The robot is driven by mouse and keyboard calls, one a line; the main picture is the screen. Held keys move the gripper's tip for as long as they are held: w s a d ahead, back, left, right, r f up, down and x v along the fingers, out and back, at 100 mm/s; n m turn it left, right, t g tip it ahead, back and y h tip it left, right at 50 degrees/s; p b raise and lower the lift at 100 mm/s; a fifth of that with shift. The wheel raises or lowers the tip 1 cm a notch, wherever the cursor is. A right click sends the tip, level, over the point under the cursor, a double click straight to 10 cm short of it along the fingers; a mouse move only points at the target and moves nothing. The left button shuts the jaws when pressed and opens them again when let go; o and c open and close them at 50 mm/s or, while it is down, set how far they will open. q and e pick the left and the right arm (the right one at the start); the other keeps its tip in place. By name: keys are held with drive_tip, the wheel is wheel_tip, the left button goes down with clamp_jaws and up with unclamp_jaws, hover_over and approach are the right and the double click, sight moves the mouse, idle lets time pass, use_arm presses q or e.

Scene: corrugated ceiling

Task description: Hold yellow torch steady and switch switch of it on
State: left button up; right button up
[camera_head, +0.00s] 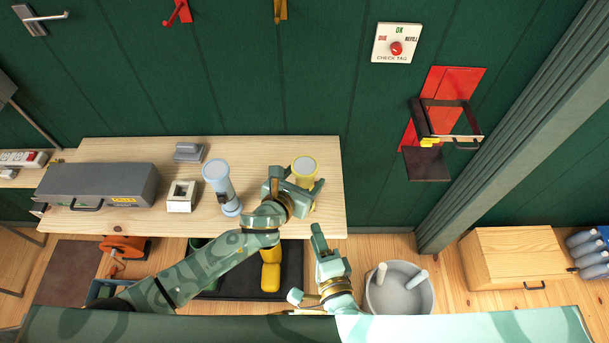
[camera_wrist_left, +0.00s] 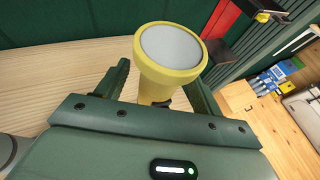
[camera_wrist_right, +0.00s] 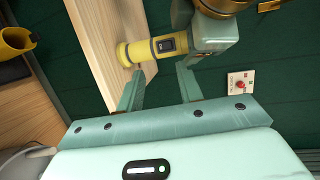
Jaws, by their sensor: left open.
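The yellow torch (camera_head: 304,166) stands upright near the right end of the wooden workbench (camera_head: 327,215), its pale lens facing up. My left gripper (camera_head: 297,183) is open around it. In the left wrist view the torch (camera_wrist_left: 170,62) sits between the two spread fingers (camera_wrist_left: 158,85); contact cannot be told. In the right wrist view the torch (camera_wrist_right: 145,50) shows its dark switch panel (camera_wrist_right: 167,45), with part of my left gripper (camera_wrist_right: 215,35) at its head end. The switch setting is too small to read. My right gripper (camera_head: 328,245) is open and empty, in front of the bench edge, apart from the torch.
A pale blue torch (camera_head: 217,180) stands left of my left gripper. A grey toolbox (camera_head: 98,184) and a small cream box (camera_head: 181,197) are further left. A grey bucket (camera_head: 398,290) stands on the floor to the right. Yellow boots (camera_head: 270,272) are below the bench.

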use_arm(q)
drive_tip(key=shift+w+d+f, duration=0.25)
drive_tip(key=shift+w+d, duration=0.05)
drive_tip(key=shift+w, duration=0.25)
